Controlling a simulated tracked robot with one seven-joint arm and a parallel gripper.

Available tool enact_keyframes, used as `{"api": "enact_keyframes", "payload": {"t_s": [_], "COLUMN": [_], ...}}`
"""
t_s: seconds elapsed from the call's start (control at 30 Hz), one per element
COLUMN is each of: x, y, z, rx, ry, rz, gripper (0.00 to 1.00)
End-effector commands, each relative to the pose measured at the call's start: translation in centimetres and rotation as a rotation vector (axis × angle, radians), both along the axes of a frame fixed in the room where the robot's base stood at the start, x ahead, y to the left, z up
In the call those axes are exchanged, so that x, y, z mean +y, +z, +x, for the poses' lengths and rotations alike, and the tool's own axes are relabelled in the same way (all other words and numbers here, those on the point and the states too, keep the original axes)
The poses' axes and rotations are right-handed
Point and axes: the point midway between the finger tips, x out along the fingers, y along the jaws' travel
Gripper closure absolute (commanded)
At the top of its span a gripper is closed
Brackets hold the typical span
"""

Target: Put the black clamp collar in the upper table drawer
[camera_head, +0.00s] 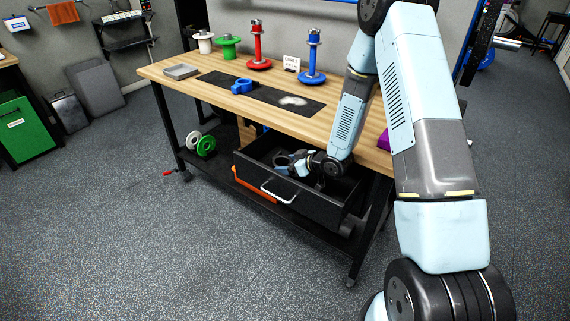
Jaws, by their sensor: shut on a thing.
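The upper table drawer (318,209) is black, hangs under the wooden tabletop and stands pulled open, its silver handle (279,193) facing me. The collar's outline is hard to make out against the dark drawer and is partly hidden by the gripper. I cannot tell whether it touches the drawer floor.
Green (206,146) and white plates stand on the lower shelf. The floor in front is clear.

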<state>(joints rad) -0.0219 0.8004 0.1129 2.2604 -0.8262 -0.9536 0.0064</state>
Motion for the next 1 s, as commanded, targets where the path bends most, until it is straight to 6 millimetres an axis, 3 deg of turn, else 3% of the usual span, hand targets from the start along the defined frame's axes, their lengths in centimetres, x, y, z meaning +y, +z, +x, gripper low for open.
{"api": "enact_keyframes", "payload": {"t_s": [0.03,0.07,0.23,0.53,0.7,1.0], "x": [0.0,0.0,0.0,0.1,0.0,-3.6], "y": [0.1,0.0,0.0,0.2,1.5,3.8], "z": [0.0,0.0,0.0,0.0,0.0,-2.8], "rx": [-0.001,0.0,-0.001,-0.002,-0.003,0.0], "ry": [0.0,0.0,0.0,0.001,0.001,0.0], "rz": [0.0,0.0,-0.001,0.0,-0.001,0.0], "gripper": [0.58,0.18,0.01,0.0,0.0,0.0]}}
